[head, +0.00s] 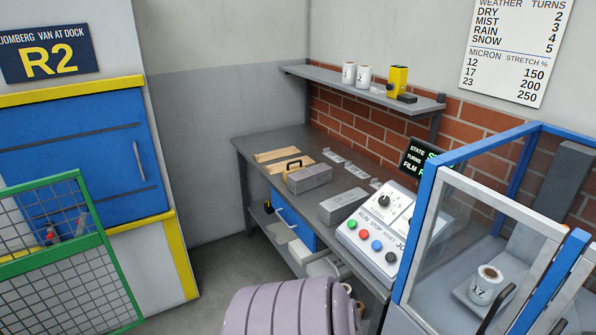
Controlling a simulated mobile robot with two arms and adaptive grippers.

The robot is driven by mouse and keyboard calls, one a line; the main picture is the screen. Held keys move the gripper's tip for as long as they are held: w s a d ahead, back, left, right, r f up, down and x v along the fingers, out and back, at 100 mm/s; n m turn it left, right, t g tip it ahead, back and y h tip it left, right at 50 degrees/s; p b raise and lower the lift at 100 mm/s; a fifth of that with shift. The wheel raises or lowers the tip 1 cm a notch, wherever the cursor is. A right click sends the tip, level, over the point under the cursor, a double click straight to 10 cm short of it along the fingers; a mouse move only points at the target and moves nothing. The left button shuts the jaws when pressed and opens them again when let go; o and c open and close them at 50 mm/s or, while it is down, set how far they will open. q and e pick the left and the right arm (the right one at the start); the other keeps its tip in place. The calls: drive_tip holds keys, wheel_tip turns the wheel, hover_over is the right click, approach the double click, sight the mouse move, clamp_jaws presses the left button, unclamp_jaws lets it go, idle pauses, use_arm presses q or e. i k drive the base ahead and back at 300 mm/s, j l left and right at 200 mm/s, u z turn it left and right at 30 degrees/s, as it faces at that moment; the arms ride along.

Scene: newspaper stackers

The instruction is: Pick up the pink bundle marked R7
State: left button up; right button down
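I see no pink bundle and no R7 mark in the head view. A ribbed, rounded mauve-grey thing (285,308) rises at the bottom middle, cut off by the frame edge. I cannot tell what it is, and no marking shows on it. Neither looks pink. Neither of my grippers is in view.
A grey bench (262,145) runs along the brick wall, with a control panel (378,235) on it. A blue-framed guard (409,270) encloses a white roll marked 17 (487,285) at right. A green mesh gate (103,235) stands left. Some floor (222,258) is clear between.

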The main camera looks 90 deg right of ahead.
sight(300, 181)
drive_tip(key=j+z, duration=0.1)
drive_tip(key=z, duration=2.75)
drive_tip(key=i+j+z, duration=0.15)
drive_tip(key=z, duration=1.15)
drive_tip(key=j+z, duration=0.4)
drive_tip(key=j, duration=0.4)
drive_tip(key=j+z, duration=0.35)
drive_tip(key=j, duration=0.5)
drive_tip(key=k+j+z, duration=0.1)
drive_tip(key=j+z, duration=0.3)
drive_tip(key=j, duration=0.45)
